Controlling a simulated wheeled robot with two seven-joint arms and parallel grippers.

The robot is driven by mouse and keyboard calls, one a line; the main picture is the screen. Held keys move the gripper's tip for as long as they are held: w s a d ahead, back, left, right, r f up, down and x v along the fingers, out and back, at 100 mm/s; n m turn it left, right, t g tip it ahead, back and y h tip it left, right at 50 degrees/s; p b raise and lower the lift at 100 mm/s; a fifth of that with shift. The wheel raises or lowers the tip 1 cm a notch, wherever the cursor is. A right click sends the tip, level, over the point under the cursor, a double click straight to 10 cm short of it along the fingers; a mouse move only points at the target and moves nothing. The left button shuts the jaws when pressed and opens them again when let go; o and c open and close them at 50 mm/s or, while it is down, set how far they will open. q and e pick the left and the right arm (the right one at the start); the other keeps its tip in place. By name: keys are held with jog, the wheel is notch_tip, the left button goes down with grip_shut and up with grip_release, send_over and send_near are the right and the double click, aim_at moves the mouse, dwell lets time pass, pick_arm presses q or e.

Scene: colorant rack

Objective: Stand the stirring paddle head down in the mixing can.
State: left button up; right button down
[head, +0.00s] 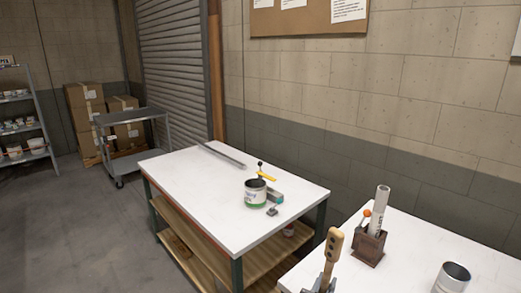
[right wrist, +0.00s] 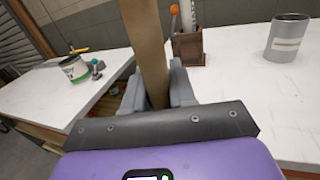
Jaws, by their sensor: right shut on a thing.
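The stirring paddle (head: 332,249) is a light wooden piece with holes in its wide upper end. My right gripper (head: 322,284) is shut on it near the bottom edge of the head view, holding it roughly upright, slightly tilted. In the right wrist view the paddle (right wrist: 147,45) rises between the grey fingers (right wrist: 158,88). A plain grey open can (head: 451,278), likely the mixing can, stands at the right on the near white table, apart from the paddle. It also shows in the right wrist view (right wrist: 287,40), with a pale label. My left gripper is not in view.
A brown holder (head: 369,249) with a pale tube and an orange-tipped stick stands on the near table (head: 411,246). A labelled paint can (head: 255,197), a yellow-handled tool (head: 266,176) and small items sit on the farther table (head: 200,185). A gap separates the tables.

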dwell(0.3)
jog(key=n+p, duration=0.4)
jog(key=shift+r, duration=0.15)
jog(key=n+p, duration=0.3)
jog(key=shift+n, duration=0.4)
jog(key=shift+n+p, duration=0.6)
jog(key=shift+p, duration=0.1)
jog(key=shift+f, duration=0.2)
jog(key=shift+n, duration=0.3)
